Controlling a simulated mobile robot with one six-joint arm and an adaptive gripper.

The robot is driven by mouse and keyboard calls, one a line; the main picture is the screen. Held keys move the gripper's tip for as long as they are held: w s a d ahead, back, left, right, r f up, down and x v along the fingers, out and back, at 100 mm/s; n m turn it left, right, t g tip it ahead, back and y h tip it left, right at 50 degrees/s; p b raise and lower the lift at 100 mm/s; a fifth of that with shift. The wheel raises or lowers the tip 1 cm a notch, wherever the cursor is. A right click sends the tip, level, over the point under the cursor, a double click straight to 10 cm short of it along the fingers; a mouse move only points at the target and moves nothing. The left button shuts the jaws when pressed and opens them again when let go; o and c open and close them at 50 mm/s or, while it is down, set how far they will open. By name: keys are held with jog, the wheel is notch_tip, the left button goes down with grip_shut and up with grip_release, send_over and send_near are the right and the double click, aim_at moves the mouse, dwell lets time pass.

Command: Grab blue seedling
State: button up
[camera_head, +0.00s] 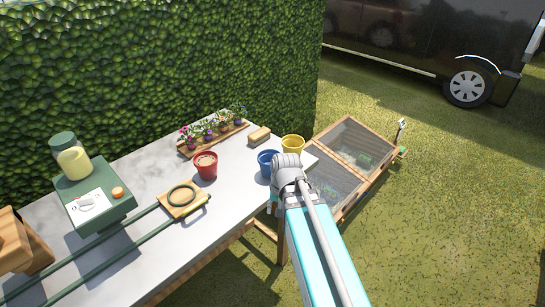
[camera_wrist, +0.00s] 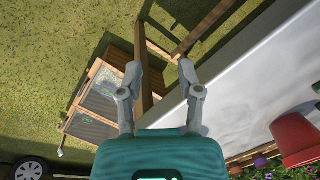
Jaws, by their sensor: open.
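Several potted seedlings in bloom stand on a wooden tray (camera_head: 186,153) at the back of the table in the head view. Their flowers are pink, red and purple-blue; a purple-blue seedling (camera_head: 238,117) is at the right end, but its exact colour is too small to be sure of. In the wrist view, flowers (camera_wrist: 262,167) show at the bottom right edge. My gripper (camera_wrist: 160,66) is open and empty, pointing past the table edge, away from the seedlings. In the head view my arm hides the fingers.
A glazed cold frame (camera_head: 352,143) stands right. A hedge backs the table.

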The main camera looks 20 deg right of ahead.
jog(key=s+a+n+h, duration=0.1)
jog(key=s+a+n, duration=0.1)
jog(key=a+n, duration=0.1)
jog(key=shift+s, duration=0.35)
jog(key=shift+o, duration=0.7)
jog(key=shift+s, duration=0.1)
